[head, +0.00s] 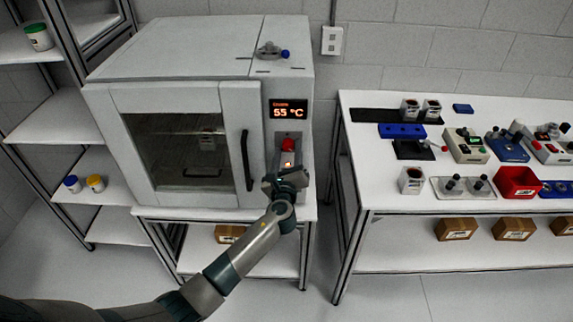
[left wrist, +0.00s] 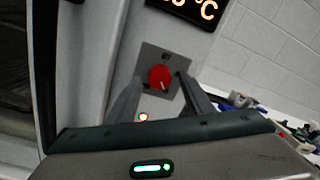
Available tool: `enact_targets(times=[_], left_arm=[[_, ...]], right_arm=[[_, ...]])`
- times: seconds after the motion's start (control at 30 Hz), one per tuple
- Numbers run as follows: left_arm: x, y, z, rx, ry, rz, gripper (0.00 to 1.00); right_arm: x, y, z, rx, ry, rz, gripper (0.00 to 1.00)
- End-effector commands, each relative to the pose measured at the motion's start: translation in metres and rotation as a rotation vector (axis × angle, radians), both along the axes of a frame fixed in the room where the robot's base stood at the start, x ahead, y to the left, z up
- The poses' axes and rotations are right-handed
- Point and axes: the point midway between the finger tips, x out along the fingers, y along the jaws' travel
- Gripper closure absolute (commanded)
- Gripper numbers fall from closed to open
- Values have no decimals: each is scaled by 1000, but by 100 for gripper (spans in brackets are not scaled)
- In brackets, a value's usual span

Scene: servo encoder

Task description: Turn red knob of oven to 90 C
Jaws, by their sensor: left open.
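The oven (head: 165,100) is a large grey-white box with a dark window. Its display (head: 288,110) reads 55 °C in orange. The red knob (head: 288,145) sits below the display on a grey plate; it also shows in the left wrist view (left wrist: 160,77) with a pale mark toward its lower right. A small lit orange button is under the knob. My left gripper (head: 286,172) is in front of the panel, just below the knob in the head view. Its fingers (left wrist: 158,88) are open, one on each side of the knob; contact cannot be told. My right gripper is not in view.
The oven's dark door handle (head: 248,160) stands left of the panel, close to my left gripper. A white table (head: 385,185) with lab devices, a red bin (head: 517,183) and several boxes stands to the right. A shelf rack (head: 45,115) is at the left.

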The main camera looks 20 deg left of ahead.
Motion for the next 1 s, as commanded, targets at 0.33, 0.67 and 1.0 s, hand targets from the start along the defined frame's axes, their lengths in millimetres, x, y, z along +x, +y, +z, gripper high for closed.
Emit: enact_targets(times=[0.33, 0.67, 1.0], left_arm=[[-29, -7, -4, -2, 1, -2, 53], [-90, -22, -8, -2, 1, -1, 53], [-149, -37, -9, -1, 1, -2, 53]], right_arm=[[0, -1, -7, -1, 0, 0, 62], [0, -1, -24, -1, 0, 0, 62], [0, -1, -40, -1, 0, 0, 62]])
